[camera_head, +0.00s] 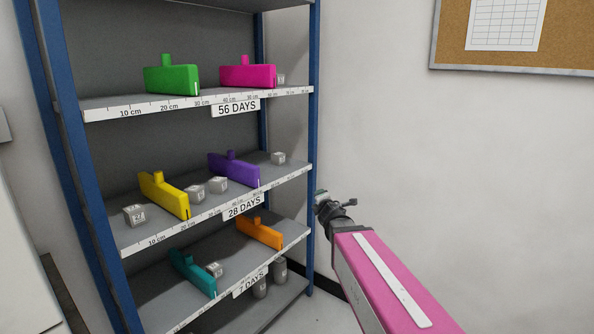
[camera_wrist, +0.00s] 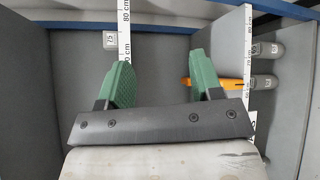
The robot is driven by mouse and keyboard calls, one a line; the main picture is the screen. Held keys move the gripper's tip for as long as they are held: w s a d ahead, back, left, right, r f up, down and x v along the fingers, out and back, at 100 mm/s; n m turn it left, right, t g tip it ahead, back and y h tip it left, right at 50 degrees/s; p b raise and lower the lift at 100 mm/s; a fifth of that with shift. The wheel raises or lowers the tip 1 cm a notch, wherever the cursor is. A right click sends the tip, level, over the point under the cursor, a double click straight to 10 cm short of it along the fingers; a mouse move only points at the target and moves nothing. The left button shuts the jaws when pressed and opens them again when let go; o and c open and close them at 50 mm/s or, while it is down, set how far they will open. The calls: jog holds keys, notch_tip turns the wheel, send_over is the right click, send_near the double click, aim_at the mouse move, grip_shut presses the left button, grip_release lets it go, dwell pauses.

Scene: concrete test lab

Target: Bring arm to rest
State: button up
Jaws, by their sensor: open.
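My gripper (camera_head: 334,200) is at the end of my pink arm, in front of the wall and just right of the shelf rack's right front post. It is small in the head view. In the wrist view its two green fingers (camera_wrist: 160,75) stand well apart with nothing between them. Grey surface, a scale strip and an orange piece (camera_wrist: 231,84) show beyond the fingers, the orange piece partly hidden by the right finger.
The blue-posted rack (camera_head: 313,130) stands at the left, its shelves (camera_head: 110,95) holding coloured blocks and small grey cubes. Grey cylinders (camera_head: 280,269) stand low at the right. A corkboard (camera_head: 560,40) hangs on the wall. Open room lies right of the rack.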

jog(key=s+d+f+m+g+h, duration=0.2)
jog(key=s+d+f+m+g, duration=0.25)
jog(key=f+m, duration=0.3)
jog(key=s+d+f+m+g+h, duration=0.2)
jog(key=s+d+f+m+g, duration=0.2)
jog(key=s+d+f+m, duration=0.25)
jog(key=s+a+f+m+g+y, duration=0.1)
jog(key=s+f+m+g+y, duration=0.1)
jog(key=s+f+m+g, duration=0.5)
jog(key=s+f+m, duration=0.1)
jog(key=s+f, duration=0.2)
jog(key=s, duration=0.1)
jog(key=shift+s+a+m+y, duration=0.15)
jog(key=shift+a+m+y, duration=0.1)
jog(key=shift+m+y, duration=0.15)
jog(key=shift+g, duration=0.25)
